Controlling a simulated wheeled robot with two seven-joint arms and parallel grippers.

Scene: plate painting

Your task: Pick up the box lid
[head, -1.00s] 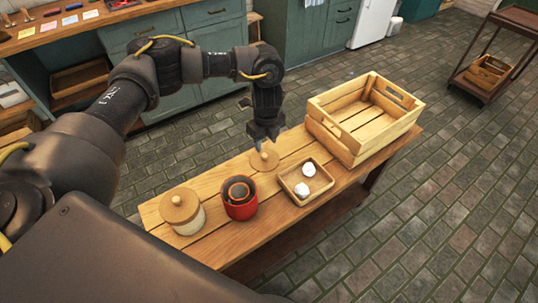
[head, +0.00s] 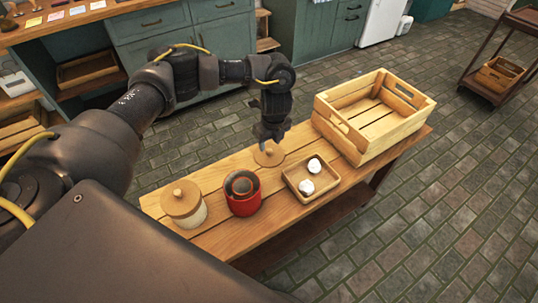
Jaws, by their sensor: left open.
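A round wooden lid (head: 269,157) with a small knob lies flat on the wooden bench, behind a red canister. My left gripper (head: 269,145) points down right over this lid, its fingertips at the knob. The fingers are open; whether they touch the knob I cannot tell. The red canister (head: 243,200) stands without a lid, with a dark round thing inside. A cream jar (head: 186,211) at the left has its own knobbed wooden lid (head: 181,197) on. My right gripper is not in view.
A small wooden tray (head: 291,187) with two white round things (head: 310,176) sits right of the canister. A slatted wooden crate (head: 345,142) stands at the bench's right end. The bench (head: 220,240) has bare planks along its front.

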